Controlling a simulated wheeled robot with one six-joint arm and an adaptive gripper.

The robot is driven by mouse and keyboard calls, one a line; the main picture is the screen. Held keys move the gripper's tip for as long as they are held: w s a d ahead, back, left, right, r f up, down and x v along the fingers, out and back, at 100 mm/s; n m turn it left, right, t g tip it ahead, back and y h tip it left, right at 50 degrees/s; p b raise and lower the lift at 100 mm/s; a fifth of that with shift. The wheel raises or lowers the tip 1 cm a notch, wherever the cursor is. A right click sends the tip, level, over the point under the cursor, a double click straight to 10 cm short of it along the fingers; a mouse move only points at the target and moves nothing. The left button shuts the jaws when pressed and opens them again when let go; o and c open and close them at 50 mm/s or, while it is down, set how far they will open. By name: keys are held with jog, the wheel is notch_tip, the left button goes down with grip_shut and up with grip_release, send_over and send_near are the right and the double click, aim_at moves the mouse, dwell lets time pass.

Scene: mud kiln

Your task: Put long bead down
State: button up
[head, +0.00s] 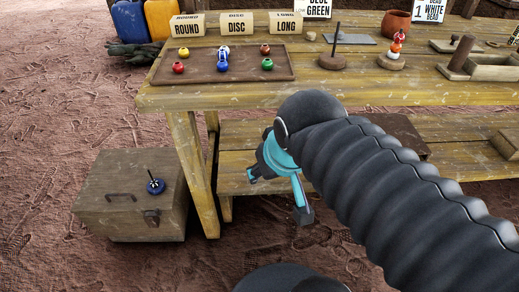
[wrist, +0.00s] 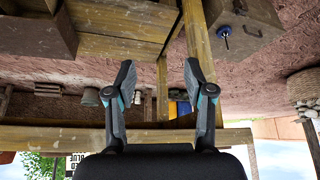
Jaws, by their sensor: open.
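No long bead shows in my gripper (head: 279,196), which is open and empty low in front of the workbench (head: 400,92). In the wrist view, its two fingers (wrist: 159,75) are spread wide with nothing between them. A shallow brown tray (head: 200,77) on the bench holds small beads. Behind its right part stands a LONG sign (head: 286,22). In front of that sign lie a reddish-brown bead (head: 265,49) and a green bead (head: 267,64). Their exact shapes are too small to tell. ROUND (head: 187,25) and DISC (head: 237,23) signs stand to the left.
A spindle stand (head: 333,62) and a post with stacked beads (head: 396,50) stand on the bench. A wooden box (head: 132,212) sits on the ground at left with a blue spindle disc (head: 156,187) on top. A lower shelf (head: 237,162) lies behind my gripper.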

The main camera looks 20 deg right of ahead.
jog(key=w+r+n+g, duration=0.4)
jog(key=w+r, duration=1.9)
jog(key=n+g+h+b, duration=0.1)
jog(key=b, duration=0.3)
send_over(222, 51)
jog(key=s, duration=0.1)
jog(key=f, duration=0.6)
jog(key=shift+s+a, duration=0.1)
jog(key=shift+a, duration=0.1)
jog(key=shift+w+d+f+b, duration=0.15)
jog(key=shift+f+b, duration=0.5)
jog(key=shift+f, duration=0.95)
jog(key=shift+w+f+b, duration=0.1)
jog(key=shift+f+b, duration=0.5)
jog(key=shift+f, duration=0.95)
grip_shut()
